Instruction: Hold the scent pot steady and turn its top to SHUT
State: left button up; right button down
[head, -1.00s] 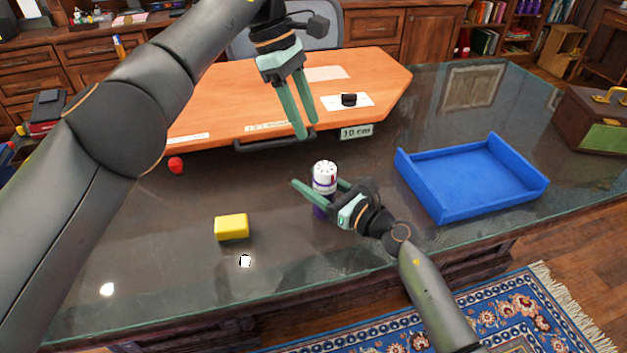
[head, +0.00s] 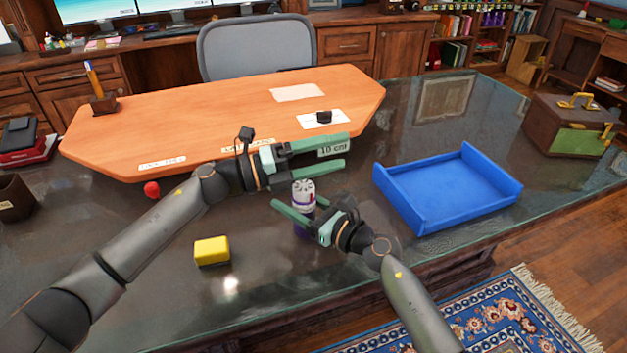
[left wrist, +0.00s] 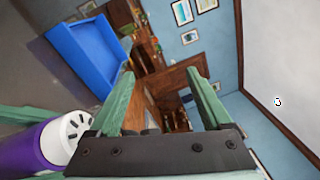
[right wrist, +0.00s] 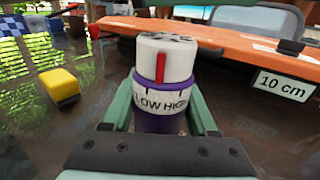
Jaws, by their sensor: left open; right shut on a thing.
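The scent pot (head: 304,191) stands upright on the dark desk, with a white slotted top and a purple body. In the right wrist view its top (right wrist: 180,62) has a red mark above the gap between LOW and HIGH on the white ring (right wrist: 158,98); SHUT is not visible. My right gripper (head: 298,202) is shut on the purple body below the ring. My left gripper (head: 342,155) is open and empty, close behind the pot, fingers pointing right. In the left wrist view the pot's top (left wrist: 68,137) lies beside its fingers, not between them.
A blue tray (head: 450,222) stands to the right and a yellow block (head: 212,251) to the left. Behind are an orange board (head: 215,110) with a 10 cm label and a small red object (head: 152,189). The front desk edge is near my right arm.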

aim_at(300, 192)
pick_arm(q)
jog(key=a+n+t, duration=0.2)
jog(key=n, duration=0.2)
jog(key=s+a+f+n+t+y, duration=0.1)
jog(key=n+t, duration=0.1)
jog(key=n, duration=0.3)
jog(key=s+a+f+n+t, duration=0.1)
jog(key=a+n+t, duration=0.1)
jog(key=n, duration=0.3)
jog(key=shift+a+f+t, duration=0.1)
jog(key=shift+a+t, duration=0.2)
jog(key=shift+t, duration=0.1)
jog(key=s+a+f+n+t+y, duration=0.2)
jog(key=s+a+f+n+y, duration=0.35)
jog(key=n, duration=0.85)
jog(key=x, duration=1.2)
jog(key=shift+w, duration=0.3)
jog(key=shift+d+f, duration=0.1)
grip_shut()
